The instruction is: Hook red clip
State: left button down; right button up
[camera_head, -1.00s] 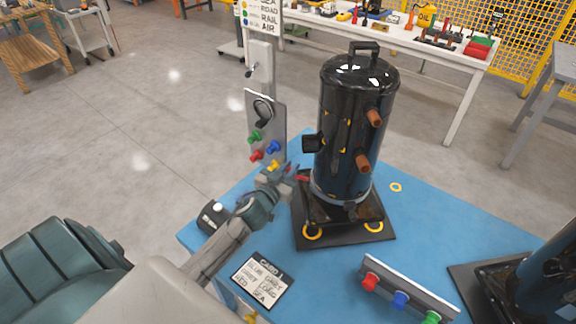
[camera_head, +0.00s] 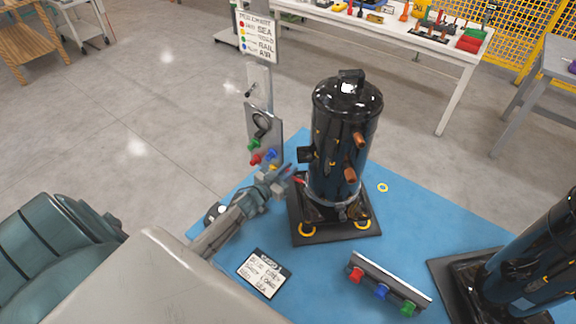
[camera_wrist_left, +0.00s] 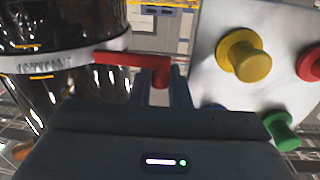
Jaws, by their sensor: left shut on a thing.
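The red clip (camera_wrist_left: 125,58) has a red bar reaching left and a short stub on its right. My left gripper (camera_wrist_left: 163,86) is shut on the stub. In the head view the red clip (camera_head: 299,180) shows as a small red bit at the gripper (camera_head: 286,175), beside the lower part of the dark compressor (camera_head: 340,150). In the left wrist view the bar's left end overlaps the compressor's pale band (camera_wrist_left: 60,63). I cannot tell whether it touches the band. My right gripper is out of view.
A grey panel with coloured knobs (camera_head: 260,127) stands close behind the gripper; its yellow knob (camera_wrist_left: 245,57) is near. A card (camera_head: 264,273), a rack with coloured pegs (camera_head: 390,284) and a second compressor (camera_head: 535,262) are on the blue pallet surface (camera_head: 411,223).

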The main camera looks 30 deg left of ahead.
pick_arm(q)
jog(key=shift+f, duration=0.1)
dwell(0.3)
jog(key=c, duration=1.5)
grip_release()
jog(key=shift+o, duration=0.2)
jog(key=shift+s, duration=0.15)
